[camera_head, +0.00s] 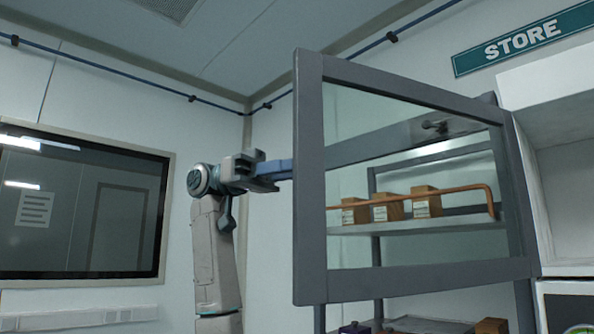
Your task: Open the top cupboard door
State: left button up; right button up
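The top cupboard door (310,180) is a grey frame around a clear pane. It stands swung out, its near edge in the middle of the view and its far edge by the white cupboard (560,180) at the right. My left gripper (272,171) is just left of the door's near edge and points right towards it. A blue bar-like part runs from the gripper to that edge, where the frame hides its end. I cannot tell whether the fingers grip anything or touch the door. My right gripper is not in view.
A STORE sign (524,38) hangs above the cupboard. A dark wall window (80,205) is at the left. The space between window and arm looks clear.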

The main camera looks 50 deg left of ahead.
pick_arm(q)
jog(key=b+v, duration=0.1)
jog(key=v, duration=0.8)
jog(key=shift+s+a, duration=0.1)
jog(key=shift+a, duration=0.05)
